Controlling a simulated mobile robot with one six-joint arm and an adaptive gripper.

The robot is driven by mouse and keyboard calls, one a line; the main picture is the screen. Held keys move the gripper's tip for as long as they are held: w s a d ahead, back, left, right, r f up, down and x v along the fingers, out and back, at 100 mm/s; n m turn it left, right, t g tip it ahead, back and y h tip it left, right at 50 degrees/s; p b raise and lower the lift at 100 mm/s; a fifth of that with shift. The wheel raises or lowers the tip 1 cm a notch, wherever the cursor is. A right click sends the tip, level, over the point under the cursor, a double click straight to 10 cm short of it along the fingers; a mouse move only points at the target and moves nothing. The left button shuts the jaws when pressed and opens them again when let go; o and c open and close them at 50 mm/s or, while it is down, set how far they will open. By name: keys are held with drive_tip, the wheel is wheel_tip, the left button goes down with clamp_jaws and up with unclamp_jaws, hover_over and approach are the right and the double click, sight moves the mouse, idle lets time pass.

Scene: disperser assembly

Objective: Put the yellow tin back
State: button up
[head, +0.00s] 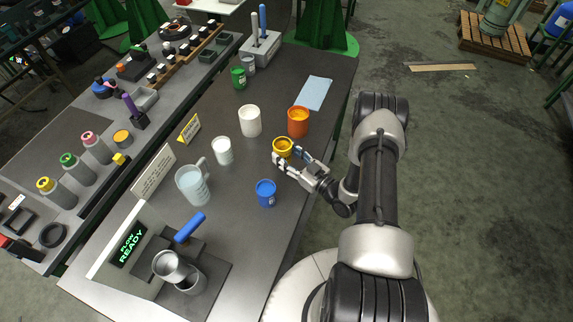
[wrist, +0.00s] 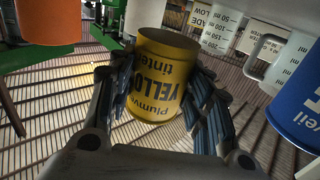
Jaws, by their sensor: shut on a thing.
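The yellow tin (head: 283,147) is an open-topped can on the right part of the dark bench, in the head view. My gripper (head: 292,158) reaches it from the right and is shut on it. In the wrist view the tin (wrist: 158,78), labelled "YELLOW tinter", sits between both fingers (wrist: 160,105) and appears upside down. I cannot tell whether its base touches the bench.
The orange tin (head: 298,123) stands just behind the yellow tin, the white tin (head: 250,121) behind left, and the blue tin (head: 266,194) in front. A white cup (head: 222,152) and a clear jug (head: 194,186) stand left. A blue cloth (head: 314,93) lies farther back.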

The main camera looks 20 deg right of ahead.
drive_tip(key=shift+f+b, duration=0.45)
drive_tip(key=shift+f, duration=1.85)
drive_tip(key=shift+f, duration=0.15)
drive_tip(key=o, duration=1.2)
